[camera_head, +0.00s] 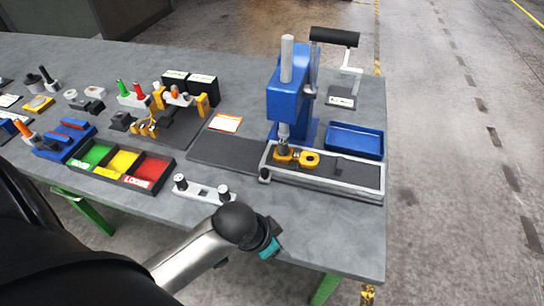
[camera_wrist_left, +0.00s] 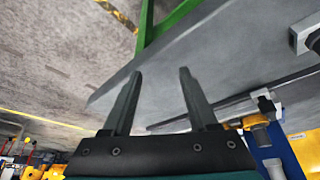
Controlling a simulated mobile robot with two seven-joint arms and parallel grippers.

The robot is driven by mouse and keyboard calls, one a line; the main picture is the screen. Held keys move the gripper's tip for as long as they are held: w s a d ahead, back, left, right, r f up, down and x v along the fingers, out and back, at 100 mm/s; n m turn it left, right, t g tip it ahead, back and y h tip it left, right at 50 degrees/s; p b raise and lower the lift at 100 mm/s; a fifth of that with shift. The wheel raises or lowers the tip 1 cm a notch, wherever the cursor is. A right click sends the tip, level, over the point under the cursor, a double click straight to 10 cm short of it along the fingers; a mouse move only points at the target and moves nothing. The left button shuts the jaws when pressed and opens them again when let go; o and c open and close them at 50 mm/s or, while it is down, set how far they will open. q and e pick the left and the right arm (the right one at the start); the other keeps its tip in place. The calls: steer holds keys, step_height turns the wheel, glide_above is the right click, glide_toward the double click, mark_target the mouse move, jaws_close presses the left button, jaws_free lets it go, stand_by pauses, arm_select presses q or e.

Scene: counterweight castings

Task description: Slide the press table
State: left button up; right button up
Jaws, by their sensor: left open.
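The press is blue (camera_head: 287,98) with a vertical grey ram, at the right end of the workbench. Its press table (camera_head: 358,175) is a long, dark slide in a pale frame, with a black knob (camera_head: 265,174) at its left end. A yellow part (camera_head: 310,159) sits on it under the ram; a yellow piece also shows in the left wrist view (camera_wrist_left: 257,121). My left gripper (camera_wrist_left: 160,73) is open and empty, its two fingers apart. In the head view its teal body (camera_head: 268,247) is near the bench's front edge, in front of the press and apart from it.
A blue tray (camera_head: 355,141) lies behind the slide. A pale bar with two knobs (camera_head: 203,190) lies left of my gripper, near a bin with green, yellow and red compartments (camera_head: 122,165). Fixtures crowd the left half. Bare bench lies between my gripper and the slide.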

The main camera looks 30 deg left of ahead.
arm_select(q)
steer(key=w+a+r+m+h+p, duration=0.1)
steer(key=w+a+r+m, duration=0.25)
steer(key=w+r, duration=0.2)
steer(key=n+p, duration=0.2)
glide_toward(264, 171)
steer(key=shift+y, duration=0.3)
steer(key=x, duration=0.4)
steer(key=b+x, duration=0.1)
steer(key=x, duration=0.3)
steer(key=shift+w+d+f, duration=0.25)
steer(key=shift+d, duration=0.05)
arm_select(e)
steer(key=shift+s+d+r, duration=0.1)
steer(key=shift+s+r, duration=0.05)
steer(key=shift+r, duration=0.25)
steer(key=shift+s+d+r, duration=0.1)
steer(key=shift+r, duration=0.3)
arm_select(q)
jaws_close()
